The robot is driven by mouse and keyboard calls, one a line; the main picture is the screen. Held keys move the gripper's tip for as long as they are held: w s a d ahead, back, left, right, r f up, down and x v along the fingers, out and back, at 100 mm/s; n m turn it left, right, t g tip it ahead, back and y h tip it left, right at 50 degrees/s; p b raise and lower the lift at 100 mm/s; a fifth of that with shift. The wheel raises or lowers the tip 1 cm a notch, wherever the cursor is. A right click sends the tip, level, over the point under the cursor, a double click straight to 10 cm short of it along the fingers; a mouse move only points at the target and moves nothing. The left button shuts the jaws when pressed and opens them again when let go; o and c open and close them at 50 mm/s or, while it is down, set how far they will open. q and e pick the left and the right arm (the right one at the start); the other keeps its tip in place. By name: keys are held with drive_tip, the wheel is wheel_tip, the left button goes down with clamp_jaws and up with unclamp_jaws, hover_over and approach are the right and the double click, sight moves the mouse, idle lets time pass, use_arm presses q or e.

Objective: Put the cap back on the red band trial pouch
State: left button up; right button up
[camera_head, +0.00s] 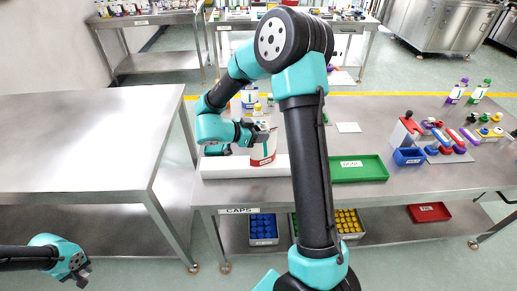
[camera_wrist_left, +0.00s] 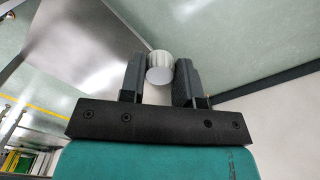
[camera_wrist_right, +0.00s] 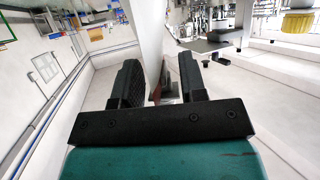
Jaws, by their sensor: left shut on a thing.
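The pouch (camera_head: 264,152), white with a red band at its lower part, stands on the white strip near the left end of the right-hand table. My right gripper (camera_head: 246,139) is beside the pouch; its fingers (camera_wrist_right: 163,85) are apart, with a white surface and a reddish patch visible between and beyond them. I cannot tell whether they touch the pouch. My left gripper (camera_head: 82,275) is low at the bottom left in the head view, far from the pouch. It is shut on a small whitish ribbed cap (camera_wrist_left: 160,68), held between the fingertips. The pouch's top is partly hidden.
A green tray (camera_head: 378,178) lies right of the pouch. A blue bin (camera_head: 408,156), several coloured caps and bottles stand farther right. An empty steel table (camera_head: 80,140) is at left. Bins of blue caps (camera_head: 263,228) and yellow caps (camera_head: 348,221) sit on the lower shelf.

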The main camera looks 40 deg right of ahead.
sight(264, 126)
clamp_jaws()
drive_tip(key=shift+r, duration=0.1)
idle(0.3)
drive_tip(key=shift+r, duration=0.55)
drive_tip(key=shift+s+a+r, duration=0.2)
drive_tip(key=shift+r, duration=0.4)
drive_tip(key=shift+s+a+r, duration=0.15)
drive_tip(key=shift+a+r, duration=0.05)
drive_tip(key=shift+r, duration=0.4)
drive_tip(key=s+a+r, duration=0.1)
drive_tip(key=s+a, duration=0.9)
drive_tip(key=a, duration=0.1)
drive_tip(key=shift+r, duration=0.15)
